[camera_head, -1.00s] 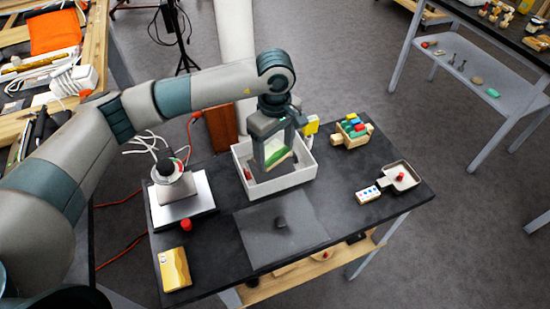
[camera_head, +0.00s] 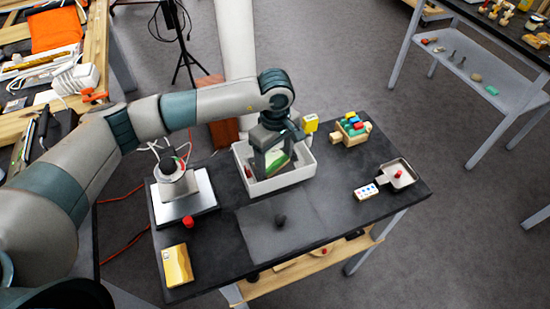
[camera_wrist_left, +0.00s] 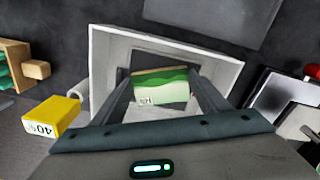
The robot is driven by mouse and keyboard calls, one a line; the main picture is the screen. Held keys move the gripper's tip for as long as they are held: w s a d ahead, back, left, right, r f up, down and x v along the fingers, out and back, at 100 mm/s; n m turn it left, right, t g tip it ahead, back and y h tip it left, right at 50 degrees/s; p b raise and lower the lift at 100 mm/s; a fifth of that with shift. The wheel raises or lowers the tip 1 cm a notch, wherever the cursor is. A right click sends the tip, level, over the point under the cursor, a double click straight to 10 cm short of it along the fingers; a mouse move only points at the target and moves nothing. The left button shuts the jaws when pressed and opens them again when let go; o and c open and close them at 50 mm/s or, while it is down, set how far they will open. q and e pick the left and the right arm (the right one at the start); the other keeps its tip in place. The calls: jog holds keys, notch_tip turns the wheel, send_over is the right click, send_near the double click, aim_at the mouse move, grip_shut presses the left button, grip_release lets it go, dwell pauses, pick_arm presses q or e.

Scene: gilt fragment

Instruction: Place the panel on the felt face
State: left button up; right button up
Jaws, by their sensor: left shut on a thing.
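The panel (camera_head: 279,161), a small green and cream painted piece, is held between the fingers of my left gripper (camera_head: 273,163). It also shows between both fingers in the left wrist view (camera_wrist_left: 160,86), with small dark markings at its lower left. My left gripper is shut on it, over the open white tray (camera_head: 295,179). Whether the panel touches the tray floor is unclear. A flat grey mat (camera_head: 262,243), which looks like the felt face, lies on the dark table in front of the tray. My right gripper is not in view.
A silver-based device (camera_head: 197,203) and a red cylinder (camera_head: 188,221) stand left of the mat. A yellow block (camera_head: 177,265) lies at the front left. A wooden crate of coloured blocks (camera_head: 352,129) and a small pan (camera_head: 397,174) are on the right.

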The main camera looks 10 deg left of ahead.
aim_at(275, 164)
pick_arm(q)
jog(key=o, duration=0.8)
jog(key=shift+c, duration=0.2)
jog(key=shift+r, duration=0.1)
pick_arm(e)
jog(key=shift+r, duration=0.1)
pick_arm(q)
jog(key=shift+r+p, duration=0.1)
jog(key=shift+p, duration=0.25)
jog(key=shift+r+b, duration=0.2)
jog(key=shift+b, duration=0.15)
notch_tip(275, 164, up, 12)
jog(key=b, duration=0.4)
jog(key=shift+f, duration=0.25)
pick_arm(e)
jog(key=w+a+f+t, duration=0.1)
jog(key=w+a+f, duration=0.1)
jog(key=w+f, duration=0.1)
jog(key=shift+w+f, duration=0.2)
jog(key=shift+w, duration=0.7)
